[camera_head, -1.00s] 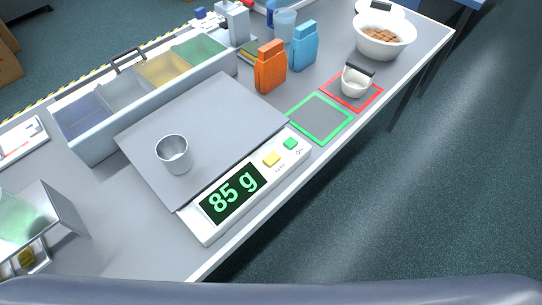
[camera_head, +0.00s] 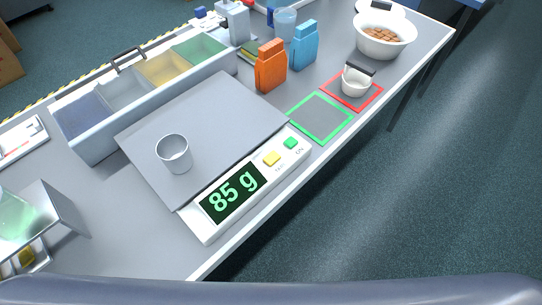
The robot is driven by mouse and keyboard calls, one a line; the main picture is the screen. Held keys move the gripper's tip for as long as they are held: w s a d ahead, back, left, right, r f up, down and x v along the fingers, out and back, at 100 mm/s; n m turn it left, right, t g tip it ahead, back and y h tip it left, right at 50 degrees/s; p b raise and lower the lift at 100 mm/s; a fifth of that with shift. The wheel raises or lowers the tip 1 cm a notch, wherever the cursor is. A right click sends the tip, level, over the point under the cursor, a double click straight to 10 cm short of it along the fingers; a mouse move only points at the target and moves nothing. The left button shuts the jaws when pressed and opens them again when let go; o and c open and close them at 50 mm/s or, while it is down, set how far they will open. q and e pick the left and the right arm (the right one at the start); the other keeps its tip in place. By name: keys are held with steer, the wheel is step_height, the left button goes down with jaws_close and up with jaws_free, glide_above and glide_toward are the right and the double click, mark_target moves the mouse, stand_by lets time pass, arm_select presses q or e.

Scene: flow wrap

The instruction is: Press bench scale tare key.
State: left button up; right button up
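The bench scale (camera_head: 215,130) lies on the bench with a wide grey weighing plate. Its white front panel has a dark display (camera_head: 233,193) reading 85 g in green. Right of the display are a yellow key (camera_head: 271,159) and a green key (camera_head: 291,143); the small print under the yellow key is too blurred to read surely. A grey metal cup (camera_head: 173,153) stands upright on the plate. Neither of my grippers shows in the head view, and nothing touches the keys.
Behind the scale is a bin with several coloured compartments (camera_head: 110,128). A white bowl (camera_head: 385,48) stands far right.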

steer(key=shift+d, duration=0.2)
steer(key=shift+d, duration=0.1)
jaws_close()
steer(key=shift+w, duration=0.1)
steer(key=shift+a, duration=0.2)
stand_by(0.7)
